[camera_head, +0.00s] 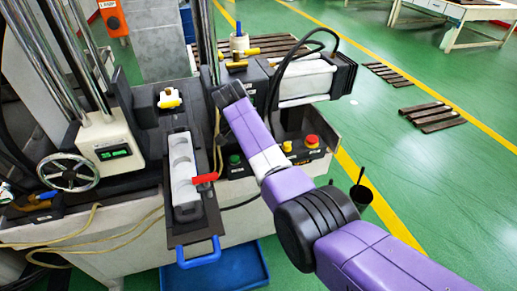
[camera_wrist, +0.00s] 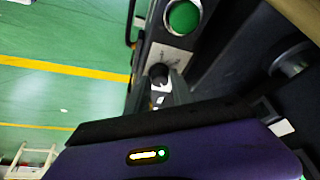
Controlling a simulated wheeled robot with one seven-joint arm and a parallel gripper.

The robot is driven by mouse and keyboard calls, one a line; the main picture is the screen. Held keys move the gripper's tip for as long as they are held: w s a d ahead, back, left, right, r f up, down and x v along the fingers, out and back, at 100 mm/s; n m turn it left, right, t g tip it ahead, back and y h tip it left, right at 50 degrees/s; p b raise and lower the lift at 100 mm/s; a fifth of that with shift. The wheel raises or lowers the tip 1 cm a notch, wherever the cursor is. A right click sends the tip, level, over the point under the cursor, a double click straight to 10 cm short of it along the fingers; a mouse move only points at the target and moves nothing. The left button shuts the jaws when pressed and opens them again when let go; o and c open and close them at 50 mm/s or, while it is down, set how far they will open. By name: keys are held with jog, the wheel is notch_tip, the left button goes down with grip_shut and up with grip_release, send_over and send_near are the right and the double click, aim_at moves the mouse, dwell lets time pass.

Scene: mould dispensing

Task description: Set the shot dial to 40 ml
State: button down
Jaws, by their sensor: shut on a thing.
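In the wrist view a small dark round knob, seemingly the shot dial (camera_wrist: 158,71), sits on a pale marked plate (camera_wrist: 172,54) beside a large green button (camera_wrist: 183,17). My gripper (camera_wrist: 160,88) reaches up to the knob with grey fingers close together, shut on it. The fingers and the purple gripper body hide part of the knob. The plate's marks are too small to read, so the setting cannot be told. In the head view my purple arm covers this area, and neither fingers nor dial can be made out.
A panel right of my arm has a red stop button (camera_head: 312,141). To the left are a pale mould (camera_head: 183,165) with a red handle (camera_head: 205,178), a handwheel (camera_head: 68,171) and a green display (camera_head: 113,152). A blue tray (camera_head: 235,275) is below. Green floor at right is mostly open.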

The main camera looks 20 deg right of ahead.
jog(key=c, duration=1.1)
grip_release()
jog(key=shift+v, duration=3.85)
